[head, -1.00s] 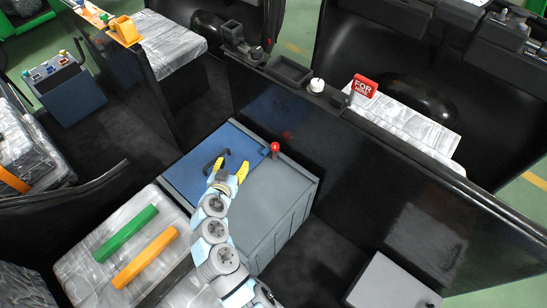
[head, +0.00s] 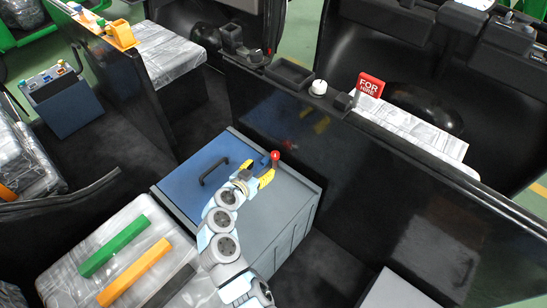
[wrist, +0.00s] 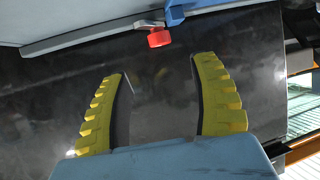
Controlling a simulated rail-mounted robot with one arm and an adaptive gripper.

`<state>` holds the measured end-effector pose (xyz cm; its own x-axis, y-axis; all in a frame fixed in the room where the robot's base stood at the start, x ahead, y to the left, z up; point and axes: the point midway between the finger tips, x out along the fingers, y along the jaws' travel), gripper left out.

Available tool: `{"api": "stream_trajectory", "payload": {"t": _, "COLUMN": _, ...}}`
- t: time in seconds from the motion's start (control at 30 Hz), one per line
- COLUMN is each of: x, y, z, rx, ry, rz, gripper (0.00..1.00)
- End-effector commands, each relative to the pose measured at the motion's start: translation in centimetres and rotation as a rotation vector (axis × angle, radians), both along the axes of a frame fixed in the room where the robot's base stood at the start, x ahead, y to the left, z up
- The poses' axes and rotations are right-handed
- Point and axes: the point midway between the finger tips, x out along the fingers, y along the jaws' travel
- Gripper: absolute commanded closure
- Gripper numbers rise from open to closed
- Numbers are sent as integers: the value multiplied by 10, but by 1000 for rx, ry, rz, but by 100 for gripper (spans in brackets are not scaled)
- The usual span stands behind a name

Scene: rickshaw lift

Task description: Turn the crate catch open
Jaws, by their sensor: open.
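The crate (head: 290,215) is grey with a blue lid (head: 185,187), which lies closed and has a black handle (head: 213,171). The catch is a small blue piece with a red knob (head: 275,156) at the lid's far right corner. In the wrist view the red knob (wrist: 159,38) hangs from the blue catch piece (wrist: 185,10). My gripper (head: 257,171) is over the crate top, just short of the knob. Its yellow fingers (wrist: 161,68) are open with nothing between them. The knob lies just beyond the fingertips, apart from them.
A dark glossy partition (head: 350,170) rises right behind the catch. A seat with green (head: 115,245) and orange (head: 135,272) bars is left of the crate. A red FOR HIRE sign (head: 370,85) stands beyond the partition. A grey box top (head: 400,292) is at the lower right.

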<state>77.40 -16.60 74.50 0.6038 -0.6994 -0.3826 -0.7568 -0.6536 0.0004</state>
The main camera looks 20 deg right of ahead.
Motion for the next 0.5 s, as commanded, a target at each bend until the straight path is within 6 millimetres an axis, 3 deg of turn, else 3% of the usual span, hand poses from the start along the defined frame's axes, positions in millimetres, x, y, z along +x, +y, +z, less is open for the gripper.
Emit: {"api": "stream_trajectory", "payload": {"t": 0.5, "x": 36, "y": -43, "z": -25, "rx": 0, "ry": 2, "rz": -1, "gripper": 38}}
